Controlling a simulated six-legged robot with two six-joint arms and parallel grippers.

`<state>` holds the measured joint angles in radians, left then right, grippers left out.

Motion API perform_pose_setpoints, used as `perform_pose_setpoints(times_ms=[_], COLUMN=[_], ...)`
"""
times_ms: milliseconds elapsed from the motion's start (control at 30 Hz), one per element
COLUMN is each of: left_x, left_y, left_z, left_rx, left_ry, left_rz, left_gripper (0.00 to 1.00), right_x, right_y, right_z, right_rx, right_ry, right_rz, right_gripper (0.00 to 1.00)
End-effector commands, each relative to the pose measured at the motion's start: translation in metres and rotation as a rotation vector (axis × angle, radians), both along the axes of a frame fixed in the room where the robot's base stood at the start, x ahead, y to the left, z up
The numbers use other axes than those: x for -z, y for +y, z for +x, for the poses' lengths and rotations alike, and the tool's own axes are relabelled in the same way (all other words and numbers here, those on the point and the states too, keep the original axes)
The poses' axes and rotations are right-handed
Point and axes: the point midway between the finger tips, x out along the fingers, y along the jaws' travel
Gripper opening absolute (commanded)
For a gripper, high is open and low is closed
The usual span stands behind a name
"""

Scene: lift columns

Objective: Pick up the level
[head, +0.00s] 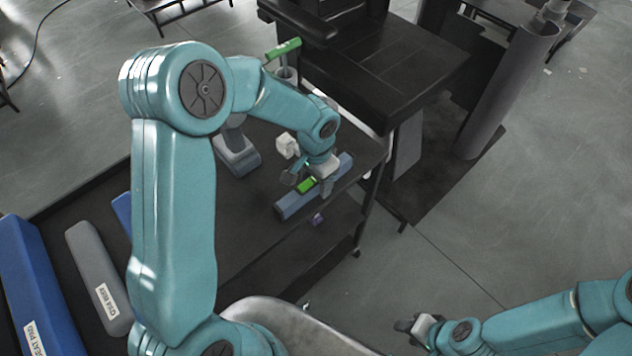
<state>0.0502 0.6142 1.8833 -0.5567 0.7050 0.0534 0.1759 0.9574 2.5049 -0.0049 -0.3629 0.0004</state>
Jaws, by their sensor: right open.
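The level, seen as a blue-grey bar (292,207) with a bright green part near its middle, lies near the right edge of the dark cart top. My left gripper (308,183) is right over the middle of the bar, with its fingers close around or beside the green part. The fingers are small and partly hidden by the wrist, so I cannot tell whether they grip the bar. My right gripper (420,327) is open at the lower right, over the floor and away from the cart.
A white block (286,146) and a grey holder (238,154) stand behind the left gripper. A green-topped item (284,48) is at the back. A labelled grey bar (97,270) and blue pad (38,300) lie at left. A black table (400,60) stands behind the cart.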

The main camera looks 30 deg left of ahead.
Motion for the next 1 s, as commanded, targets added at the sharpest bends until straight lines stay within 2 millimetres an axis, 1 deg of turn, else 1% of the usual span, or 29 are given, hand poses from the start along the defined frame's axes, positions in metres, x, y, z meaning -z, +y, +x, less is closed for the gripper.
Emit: perform_pose_setpoints(times_ms=[33,67,100,167,200,467,567,633,767,867,1000], left_x=[0.0,0.0,0.0,0.0,0.0,-0.002,-0.007,-0.013,-0.035,-0.058,-0.095], left_y=[0.0,0.0,0.0,0.0,0.0,0.0,0.0,0.0,0.0,0.0,0.0], left_z=[0.0,0.0,0.0,0.0,0.0,0.0,0.001,0.001,0.001,0.002,0.001], left_rx=[0.0,0.0,0.0,0.0,0.0,0.0,-0.001,-0.002,-0.001,-0.001,0.0], left_ry=[0.0,0.0,0.0,0.0,0.0,-0.001,-0.003,-0.003,-0.007,-0.007,-0.008], left_rz=[0.0,0.0,0.0,0.0,0.0,0.0,0.0,0.001,0.0,0.0,-0.001], left_gripper=[0.45,0.36,0.23,0.03,0.0,0.0,0.0,0.0,0.0,0.0,0.0], right_x=[0.0,0.0,0.0,0.0,0.0,0.0,0.0,0.001,0.001,0.002,0.003], right_y=[0.0,0.0,0.0,0.0,0.0,0.0,0.0,0.0,0.0,0.0,0.0], right_z=[0.0,0.0,0.0,0.0,0.0,0.0,0.0,0.0,0.0,0.0,0.0], right_rx=[0.0,0.0,0.0,0.0,0.0,0.0,0.0,0.0,0.0,0.0,0.0], right_ry=[0.0,0.0,0.0,0.0,0.0,0.0,0.0,0.0,0.0,0.0,0.0], right_rz=[0.0,0.0,0.0,0.0,0.0,0.0,0.0,0.0,0.0,0.0,0.0], right_gripper=[0.43,0.43,0.43,0.43,0.43,0.43,0.43,0.43,0.43,0.43,0.43])
